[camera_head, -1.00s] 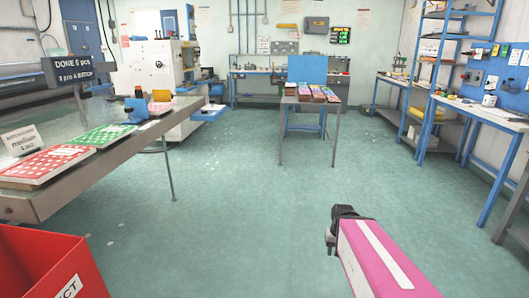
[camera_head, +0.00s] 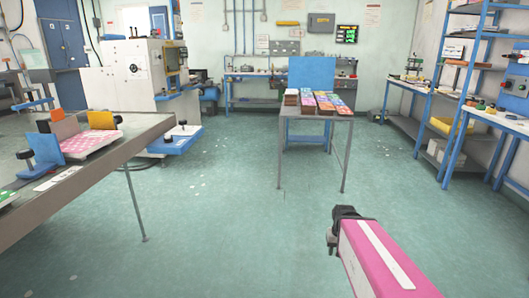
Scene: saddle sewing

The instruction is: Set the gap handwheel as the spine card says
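A white machine (camera_head: 133,85) stands at the left back. A small round dark part (camera_head: 133,68) shows on its front; I cannot tell if it is the gap handwheel. A black knob (camera_head: 182,123) stands on the machine's low blue shelf (camera_head: 172,142). No spine card can be made out; pink-and-white patterned book blocks (camera_head: 88,143) lie on the left bench, and several coloured stacks (camera_head: 318,101) lie on the middle table. My gripper (camera_head: 340,220) is at the lower right, over open floor, far from the machine and touching nothing. Its fingers are too small and dark to read.
The left steel bench (camera_head: 105,165) has its leg (camera_head: 135,203) reaching into the floor area. The middle table (camera_head: 345,121) stands ahead. A blue rack (camera_head: 440,80) and a workbench (camera_head: 490,118) line the right. The green floor between them is clear.

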